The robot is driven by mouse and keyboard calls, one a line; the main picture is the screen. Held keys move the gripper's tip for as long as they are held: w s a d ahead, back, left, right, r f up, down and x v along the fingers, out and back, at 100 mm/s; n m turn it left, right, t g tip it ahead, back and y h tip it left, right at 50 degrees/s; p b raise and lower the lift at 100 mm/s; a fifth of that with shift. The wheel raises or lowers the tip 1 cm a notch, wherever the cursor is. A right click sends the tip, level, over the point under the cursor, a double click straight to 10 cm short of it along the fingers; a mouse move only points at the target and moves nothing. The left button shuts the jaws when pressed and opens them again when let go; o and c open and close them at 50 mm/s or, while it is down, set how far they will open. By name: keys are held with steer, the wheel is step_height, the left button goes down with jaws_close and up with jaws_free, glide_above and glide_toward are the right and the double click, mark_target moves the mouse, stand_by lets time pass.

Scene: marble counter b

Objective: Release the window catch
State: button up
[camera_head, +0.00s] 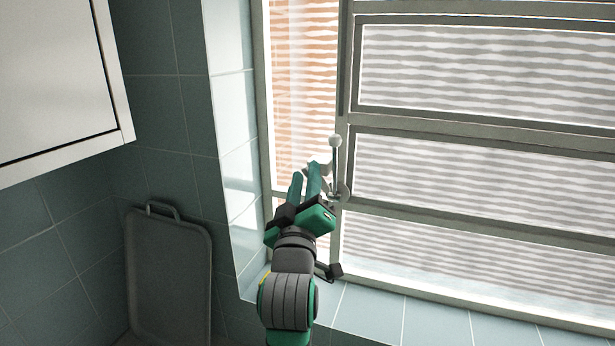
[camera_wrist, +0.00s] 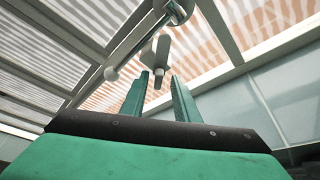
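The window catch (camera_head: 336,165) is on the upright bar of the window frame in the head view. It has a thin upright metal lever with a pale round knob on top and a round plate below. My gripper (camera_head: 306,170) is just left of the catch, its two green fingers pointing up and apart. In the wrist view the catch's lever (camera_wrist: 143,43) slants down to its round knob, left of and beyond the fingertips. A pale piece of the catch shows in line with the gap of my gripper (camera_wrist: 160,82). Whether anything touches the fingers I cannot tell.
The window (camera_head: 470,170) has grey cross bars and striped panes. A white cupboard (camera_head: 55,75) hangs at the upper left. A dark grey board (camera_head: 170,275) leans on the tiled wall below it. A tiled sill (camera_head: 370,312) runs under the window.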

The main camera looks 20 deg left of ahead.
steer(key=shift+w+d, duration=0.1)
steer(key=shift+w, duration=0.15)
steer(key=shift+s, duration=0.2)
steer(key=shift+c, duration=0.3)
steer(key=shift+d, duration=0.1)
jaws_close()
steer(key=shift+s, duration=0.1)
steer(key=shift+f+m+t+h, duration=0.1)
steer(key=shift+m+t+h, duration=0.15)
steer(key=shift+m+h, duration=1.15)
steer(key=shift+r+m+t+h, duration=0.1)
steer(key=shift+m+t+h, duration=0.3)
steer(key=shift+m, duration=1.95)
steer(key=shift+f+m+t+h, duration=0.15)
steer(key=shift+m+h, duration=0.85)
steer(key=shift+m, duration=0.85)
